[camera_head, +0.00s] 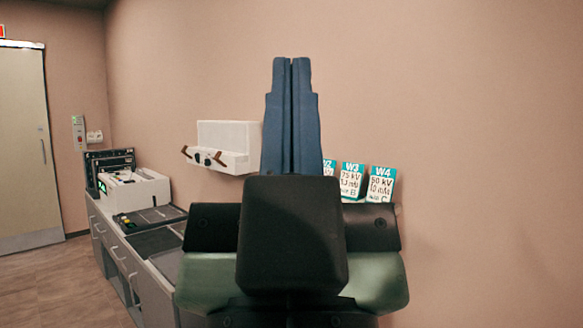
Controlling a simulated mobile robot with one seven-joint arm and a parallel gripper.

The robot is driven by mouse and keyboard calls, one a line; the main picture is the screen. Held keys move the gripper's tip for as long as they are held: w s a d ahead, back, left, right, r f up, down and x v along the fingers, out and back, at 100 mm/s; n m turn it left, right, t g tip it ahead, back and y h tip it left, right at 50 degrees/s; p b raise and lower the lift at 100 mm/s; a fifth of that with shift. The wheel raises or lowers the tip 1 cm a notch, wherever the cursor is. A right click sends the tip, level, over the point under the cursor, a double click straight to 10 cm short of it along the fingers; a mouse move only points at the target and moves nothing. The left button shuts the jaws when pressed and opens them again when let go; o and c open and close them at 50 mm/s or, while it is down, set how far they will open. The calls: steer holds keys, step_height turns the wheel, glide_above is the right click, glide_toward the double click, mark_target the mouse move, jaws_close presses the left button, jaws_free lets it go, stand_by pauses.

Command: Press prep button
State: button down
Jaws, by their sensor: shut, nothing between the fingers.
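My gripper (292,64) points upward in the middle of the view, its two blue fingers shut together with nothing between them. It is far from the wall panel and the white console in the picture. A small wall panel (78,133) with a green and a red spot hangs beside the door. A white console (136,191) with a green display and small controls stands on the counter to the left. I cannot read which control, on either one, is the prep button. My gripper and arm hide part of the wall and counter.
A grey counter (138,284) with drawers runs along the wall, with dark flat panels on top. A white wall unit (226,147) with brown hooks and cards marked W3 (352,181) and W4 (381,184) are near my gripper. A door (24,150) and open floor (62,290) lie left.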

stand_by(0.8)
step_height(320, 180, up, 13)
steer(key=p, duration=1.2)
steer(key=shift+f+p, duration=0.15)
steer(key=shift+p, duration=0.2)
